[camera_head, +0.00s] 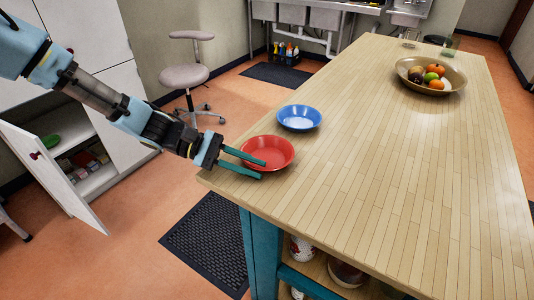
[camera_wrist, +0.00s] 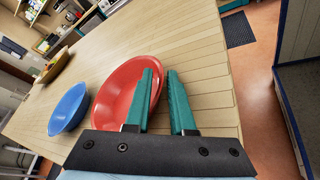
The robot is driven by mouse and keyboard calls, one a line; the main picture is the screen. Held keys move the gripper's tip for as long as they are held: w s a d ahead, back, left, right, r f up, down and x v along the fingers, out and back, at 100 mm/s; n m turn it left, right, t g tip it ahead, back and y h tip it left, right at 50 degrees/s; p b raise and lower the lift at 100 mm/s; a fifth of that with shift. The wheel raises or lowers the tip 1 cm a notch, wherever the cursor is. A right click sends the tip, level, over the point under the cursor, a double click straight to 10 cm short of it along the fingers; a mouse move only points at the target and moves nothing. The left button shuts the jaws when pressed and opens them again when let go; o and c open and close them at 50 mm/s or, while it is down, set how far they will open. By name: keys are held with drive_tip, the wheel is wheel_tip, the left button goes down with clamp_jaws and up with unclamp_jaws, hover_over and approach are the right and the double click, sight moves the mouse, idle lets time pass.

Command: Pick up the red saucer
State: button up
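The red saucer (camera_head: 272,150) is a shallow round dish on the near left corner of the wooden table. My gripper (camera_head: 262,171) reaches in from the left, its two teal fingers spread apart. One finger overlaps the saucer's inside in the picture, and the other is at its near side. In the wrist view, the red saucer (camera_wrist: 114,90) lies mostly left of my gripper (camera_wrist: 160,71). Its right rim shows in the gap between the fingers. I cannot tell whether either finger touches it.
A blue dish (camera_head: 299,117) sits just behind the red saucer. A bowl of fruit (camera_head: 449,84) stands at the far right of the table (camera_head: 400,170). The table's middle is clear. A stool (camera_head: 184,77) and an open cabinet door (camera_head: 50,180) are on the left.

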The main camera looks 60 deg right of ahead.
clamp_jaws()
idle(1.4)
